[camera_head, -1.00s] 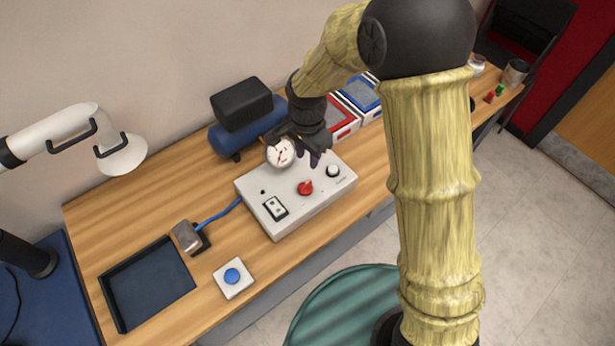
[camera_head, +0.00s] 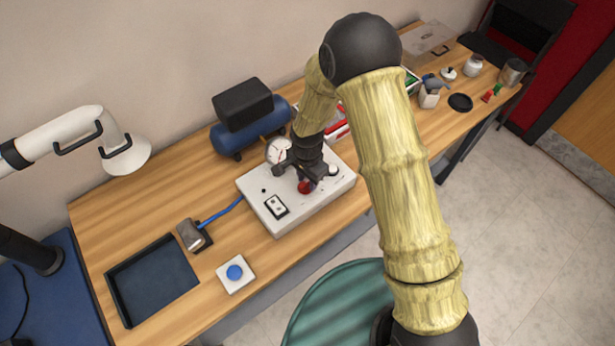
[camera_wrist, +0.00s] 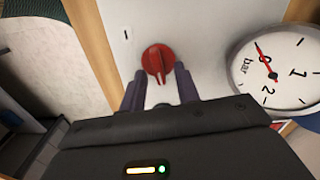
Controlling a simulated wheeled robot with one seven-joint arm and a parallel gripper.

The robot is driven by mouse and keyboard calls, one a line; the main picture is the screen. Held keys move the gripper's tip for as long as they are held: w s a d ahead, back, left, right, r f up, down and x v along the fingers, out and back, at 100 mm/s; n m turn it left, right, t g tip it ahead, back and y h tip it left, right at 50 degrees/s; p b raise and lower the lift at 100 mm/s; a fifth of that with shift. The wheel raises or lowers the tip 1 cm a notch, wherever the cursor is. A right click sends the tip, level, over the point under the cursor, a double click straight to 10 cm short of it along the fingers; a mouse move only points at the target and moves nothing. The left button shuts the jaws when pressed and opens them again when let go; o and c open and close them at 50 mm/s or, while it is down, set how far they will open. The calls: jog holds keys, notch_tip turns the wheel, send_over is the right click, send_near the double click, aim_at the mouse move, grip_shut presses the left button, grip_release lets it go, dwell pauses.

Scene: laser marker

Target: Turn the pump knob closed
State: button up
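The red pump knob (camera_head: 304,187) is on the top of the white control box (camera_head: 291,213). In the wrist view the knob (camera_wrist: 157,60) is round with a raised grip bar. My gripper (camera_head: 302,177) is low over the box at the knob. In the wrist view its two dark fingers (camera_wrist: 160,82) are apart, one on each side of the knob's near part. I cannot tell whether they touch it. The round gauge (camera_head: 277,150), marked bar, stands at the box's back edge; its red needle (camera_wrist: 264,60) points near 0.
The box also carries a white round knob (camera_head: 333,170) and a switch plate (camera_head: 276,207). A blue compressor (camera_head: 247,132) stands behind. A black tray (camera_head: 152,281), a grey block (camera_head: 190,235) and a blue button (camera_head: 235,272) are on the left. Bare table lies left of the box.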

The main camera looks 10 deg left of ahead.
grip_shut()
